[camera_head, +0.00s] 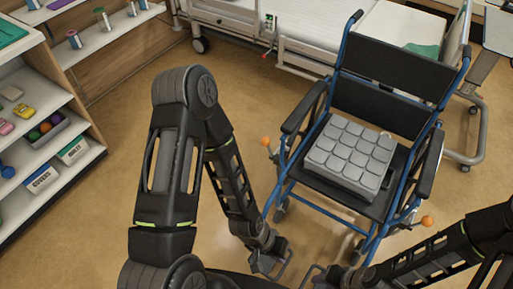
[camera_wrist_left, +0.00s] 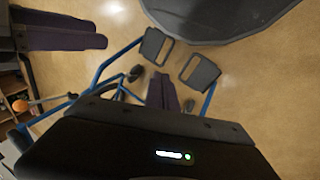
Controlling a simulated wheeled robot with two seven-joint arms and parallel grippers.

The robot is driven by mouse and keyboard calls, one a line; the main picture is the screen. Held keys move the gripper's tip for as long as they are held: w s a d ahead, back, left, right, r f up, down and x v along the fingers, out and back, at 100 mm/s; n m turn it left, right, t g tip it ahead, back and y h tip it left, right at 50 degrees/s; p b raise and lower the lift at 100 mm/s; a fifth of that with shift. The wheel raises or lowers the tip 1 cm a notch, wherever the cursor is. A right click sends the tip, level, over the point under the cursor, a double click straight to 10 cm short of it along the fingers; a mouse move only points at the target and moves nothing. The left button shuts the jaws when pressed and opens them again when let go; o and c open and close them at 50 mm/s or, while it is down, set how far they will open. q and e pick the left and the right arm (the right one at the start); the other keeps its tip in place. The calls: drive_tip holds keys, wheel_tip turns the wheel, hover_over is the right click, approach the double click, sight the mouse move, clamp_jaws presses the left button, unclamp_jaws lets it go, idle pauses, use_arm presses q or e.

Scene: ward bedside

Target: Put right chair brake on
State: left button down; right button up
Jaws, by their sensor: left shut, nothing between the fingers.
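The blue-framed wheelchair (camera_head: 395,95) faces me, with an orange-knobbed brake lever on each side. One orange knob (camera_head: 265,141) is at the picture's left of the seat; the other orange knob (camera_head: 427,221) is at the right. An orange knob also shows at the left edge of the left wrist view (camera_wrist_left: 20,105). My left gripper (camera_head: 268,260) is low in front of the chair near the footrests, below and apart from the left knob. Its fingers (camera_wrist_left: 162,90) are together and empty. My right gripper (camera_wrist_left: 85,38) also has its fingers together, with nothing seen between them.
A grey padded cushion (camera_head: 350,155) lies on the seat. The footrests (camera_wrist_left: 200,72) stick out towards my base. Shelves (camera_head: 40,120) with small items and bins stand at the left. A bed (camera_head: 300,30) is behind the chair. Bare floor lies between shelves and chair.

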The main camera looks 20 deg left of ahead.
use_arm(q)
drive_tip(key=w+a+r+m+t+b, duration=0.25)
drive_tip(key=w+a+m+b, duration=0.3)
drive_tip(key=w, duration=0.35)
drive_tip(key=w+a+r+m+t+b, duration=0.1)
drive_tip(key=w+a+m+t+b, duration=0.35)
drive_tip(key=w+a, duration=0.35)
drive_tip(key=w+a+r+m+t+b, duration=0.1)
drive_tip(key=a+r+m+b, duration=0.2)
drive_tip(key=a+m, duration=0.3)
drive_tip(key=w+a+r+m+y+b, duration=0.1)
drive_tip(key=a+r+m+b, duration=0.2)
drive_tip(key=a+m, duration=0.3)
drive_tip(key=shift+w+a+r+m+t+b, duration=0.25)
drive_tip(key=shift+r+m+t+b, duration=0.2)
drive_tip(key=shift+r, duration=0.25)
drive_tip(key=shift+d+f, duration=0.1)
drive_tip(key=w+r+b+x, duration=0.1)
drive_tip(key=b+x, duration=0.3)
drive_tip(key=x, duration=0.8)
drive_tip(key=shift+w+d+r, duration=0.4)
drive_tip(key=shift+w+r, duration=0.15)
drive_tip(key=shift+w, duration=0.05)
